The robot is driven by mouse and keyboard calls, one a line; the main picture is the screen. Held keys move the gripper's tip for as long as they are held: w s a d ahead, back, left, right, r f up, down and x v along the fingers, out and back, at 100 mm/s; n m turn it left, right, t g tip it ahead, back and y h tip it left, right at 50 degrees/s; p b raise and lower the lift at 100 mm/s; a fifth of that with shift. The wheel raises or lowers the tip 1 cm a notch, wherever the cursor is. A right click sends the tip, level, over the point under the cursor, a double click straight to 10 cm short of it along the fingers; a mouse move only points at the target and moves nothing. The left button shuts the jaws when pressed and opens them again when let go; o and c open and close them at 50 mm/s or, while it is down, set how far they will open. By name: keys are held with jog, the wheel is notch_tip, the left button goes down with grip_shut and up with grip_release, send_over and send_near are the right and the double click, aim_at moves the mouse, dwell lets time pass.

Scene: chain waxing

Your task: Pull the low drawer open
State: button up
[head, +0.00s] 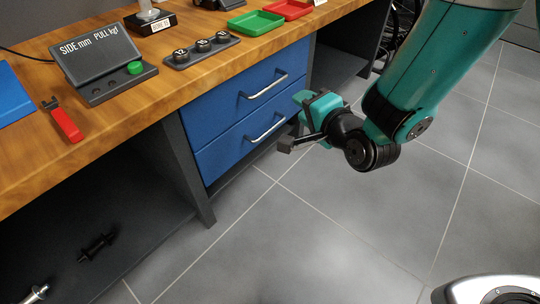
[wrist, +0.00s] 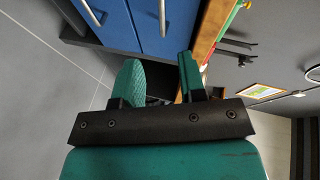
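The low drawer (head: 225,158) is the lower of two blue drawers under the workbench, and it looks shut. Its silver bar handle (head: 268,129) is left of my gripper in the head view. In the wrist view the low drawer's handle (wrist: 91,13) is at the top left, beyond the fingertips. My gripper (wrist: 160,68) has its two teal fingers apart, with nothing seen between them. In the head view my gripper (head: 308,100) is in front of the drawers' right end, apart from the handle as far as I can tell. My wrist partly hides the finger shape there.
The upper blue drawer (head: 222,108) with its own silver handle (head: 267,87) looks shut. The wooden bench top (head: 210,72) juts above the drawers. A dark bench leg (head: 187,165) stands left of them. The grey tiled floor (head: 300,240) in front is clear.

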aim_at(270, 130)
notch_tip(270, 130, down, 21)
jog(key=s+m+t+y+b, duration=0.2)
jog(key=m+t+b, duration=0.2)
jog(key=b, duration=1.1)
jog(key=p+x, duration=1)
jog(key=x, duration=0.6)
jog(key=shift+w+r, duration=0.1)
jog(key=shift+w, duration=0.3)
grip_shut()
